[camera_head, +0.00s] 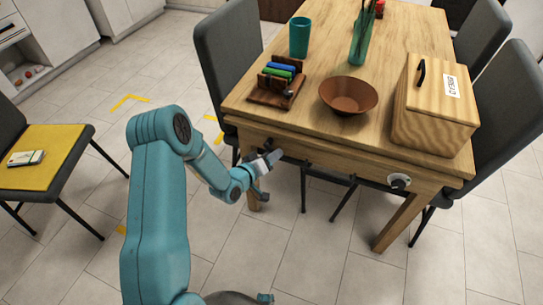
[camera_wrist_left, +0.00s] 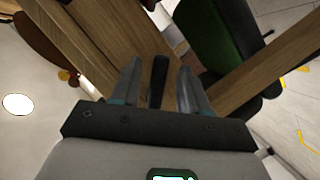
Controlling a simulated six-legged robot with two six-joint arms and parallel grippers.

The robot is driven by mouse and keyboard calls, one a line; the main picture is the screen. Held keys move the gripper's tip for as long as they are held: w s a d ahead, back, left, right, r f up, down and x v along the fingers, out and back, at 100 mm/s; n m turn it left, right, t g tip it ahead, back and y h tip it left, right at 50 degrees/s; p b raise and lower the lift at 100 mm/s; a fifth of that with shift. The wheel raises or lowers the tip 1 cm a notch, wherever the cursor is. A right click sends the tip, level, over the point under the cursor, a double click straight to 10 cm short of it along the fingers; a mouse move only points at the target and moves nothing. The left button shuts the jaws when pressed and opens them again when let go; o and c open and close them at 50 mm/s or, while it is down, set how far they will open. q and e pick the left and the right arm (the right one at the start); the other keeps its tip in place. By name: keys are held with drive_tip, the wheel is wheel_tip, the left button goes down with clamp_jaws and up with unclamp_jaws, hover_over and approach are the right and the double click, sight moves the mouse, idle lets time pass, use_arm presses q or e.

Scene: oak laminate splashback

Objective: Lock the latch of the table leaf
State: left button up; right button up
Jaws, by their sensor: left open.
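The wooden table (camera_head: 330,130) stands ahead, and its near edge faces me. My left gripper (camera_head: 266,160) is at the left part of this edge, just below the top. In the left wrist view its two grey fingers (camera_wrist_left: 159,72) are open, one on each side of a short black lever (camera_wrist_left: 157,88), which I take to be the latch. I cannot tell whether either finger touches the lever. In the head view the gripper mostly hides the lever. My right gripper is not in view.
On the table are a teal cup (camera_head: 299,37), a rack with coloured items (camera_head: 277,82), a brown bowl (camera_head: 348,95), a green vase (camera_head: 361,45) and a wooden bread box (camera_head: 432,110). A round knob (camera_head: 399,181) is at the front right. Chairs surround the table.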

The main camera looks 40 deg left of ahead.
use_arm(q)
drive_tip(key=shift+w+f, duration=0.1)
drive_tip(key=shift+w, duration=0.25)
clamp_jaws()
